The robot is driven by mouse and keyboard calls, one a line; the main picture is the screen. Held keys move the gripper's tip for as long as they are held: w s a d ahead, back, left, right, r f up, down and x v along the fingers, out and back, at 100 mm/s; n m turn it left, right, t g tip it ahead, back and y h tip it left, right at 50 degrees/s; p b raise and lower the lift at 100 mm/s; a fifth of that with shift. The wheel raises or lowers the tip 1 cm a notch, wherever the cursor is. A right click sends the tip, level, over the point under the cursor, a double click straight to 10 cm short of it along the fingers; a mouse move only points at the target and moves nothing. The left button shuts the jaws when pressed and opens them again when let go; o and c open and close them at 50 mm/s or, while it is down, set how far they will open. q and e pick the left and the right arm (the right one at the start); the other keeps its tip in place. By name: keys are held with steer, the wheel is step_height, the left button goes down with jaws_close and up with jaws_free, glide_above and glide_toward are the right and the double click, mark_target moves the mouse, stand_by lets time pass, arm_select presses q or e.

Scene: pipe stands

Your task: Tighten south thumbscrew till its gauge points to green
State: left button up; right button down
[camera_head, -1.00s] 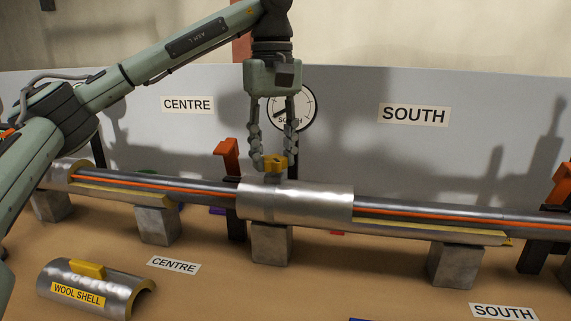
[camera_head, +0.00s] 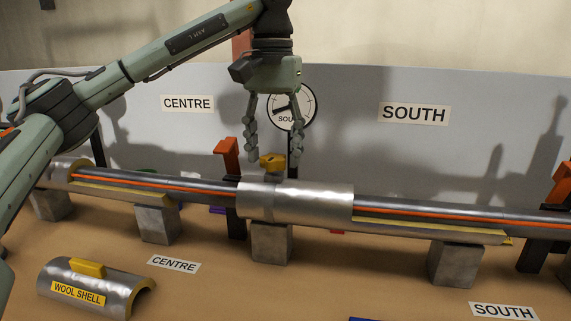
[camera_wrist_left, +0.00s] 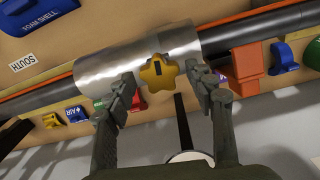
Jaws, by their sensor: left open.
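The south thumbscrew is a yellow star-shaped knob (camera_head: 272,161) on top of a silver metal sleeve (camera_head: 310,203) around the pipe. In the left wrist view the knob (camera_wrist_left: 159,72) shows a dark slot on its face. My left gripper (camera_head: 275,160) is open, its fingers on either side of the knob, apart from it. The wrist view shows the left fingertips (camera_wrist_left: 166,84) with gaps beside the knob. The round south gauge (camera_head: 291,107) stands behind the gripper; the fingers partly hide it, and its dark needle points left, slightly down. My right gripper is out of view.
A wool shell (camera_head: 122,293) lies on the table at front left. An orange clamp (camera_head: 227,158) rises just left of the sleeve. Grey blocks (camera_head: 272,244) support the pipe (camera_head: 440,212). The table front between the labels is mostly clear.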

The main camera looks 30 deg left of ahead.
mark_target(274, 156)
arm_select(q)
steer(key=shift+r, duration=2.9)
step_height(274, 156, up, 12)
